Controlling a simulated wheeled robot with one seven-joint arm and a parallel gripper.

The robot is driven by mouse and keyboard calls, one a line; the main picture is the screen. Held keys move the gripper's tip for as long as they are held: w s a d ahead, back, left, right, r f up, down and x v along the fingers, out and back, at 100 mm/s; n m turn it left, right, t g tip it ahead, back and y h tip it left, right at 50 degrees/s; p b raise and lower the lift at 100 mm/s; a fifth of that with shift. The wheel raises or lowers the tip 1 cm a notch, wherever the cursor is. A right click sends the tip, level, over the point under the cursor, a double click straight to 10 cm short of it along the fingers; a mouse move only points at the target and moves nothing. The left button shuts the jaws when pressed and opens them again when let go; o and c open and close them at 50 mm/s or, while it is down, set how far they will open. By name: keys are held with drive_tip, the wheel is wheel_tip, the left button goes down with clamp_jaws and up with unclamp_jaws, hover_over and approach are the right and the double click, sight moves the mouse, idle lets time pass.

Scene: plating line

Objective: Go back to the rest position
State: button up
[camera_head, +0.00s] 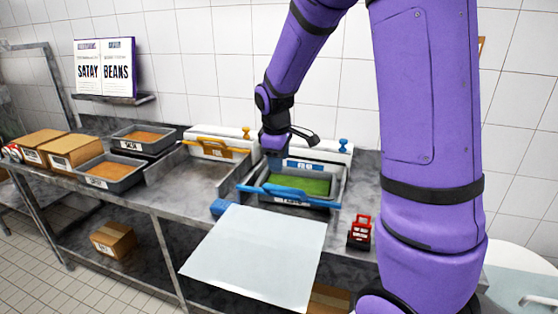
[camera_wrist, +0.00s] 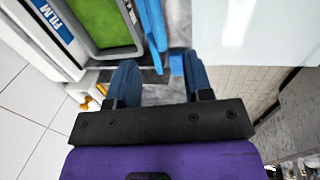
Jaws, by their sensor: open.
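My gripper (camera_wrist: 162,78) is open in the wrist view, with its two blue fingers apart and nothing between them. In the head view my gripper (camera_head: 275,148) hangs at the back of the worktop, partly hidden by my own purple arm. It is above the back edge of a grey tray with green contents (camera_head: 298,185), beside a white wall unit. The green contents also show at the upper left of the wrist view (camera_wrist: 108,22).
A blue bar (camera_head: 288,195) crosses the tray's front. A white sheet (camera_head: 255,252) lies in front, with a blue block (camera_head: 221,207) at its corner. A red-and-black item (camera_head: 360,231) stands to the right. Trays with orange contents (camera_head: 110,171) and cardboard boxes (camera_head: 70,151) line the left.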

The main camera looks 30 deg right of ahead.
drive_tip(key=s+a+r+m+t, duration=0.1)
drive_tip(key=s+a+r+m, duration=0.1)
drive_tip(key=s+r, duration=0.3)
drive_tip(key=s+a+r+m+t+y, duration=0.1)
drive_tip(key=s+a+r+m, duration=0.2)
drive_tip(key=s, duration=0.9)
drive_tip(key=s+a+r+m+t, duration=0.1)
drive_tip(key=s+a+r+m, duration=0.1)
drive_tip(key=s+a+r, duration=0.2)
drive_tip(key=s+r, duration=0.3)
drive_tip(key=s, duration=0.2)
drive_tip(key=shift+r+m+t+y, duration=0.3)
drive_tip(key=shift+r+t+y, duration=0.05)
drive_tip(key=shift+t+y, duration=0.05)
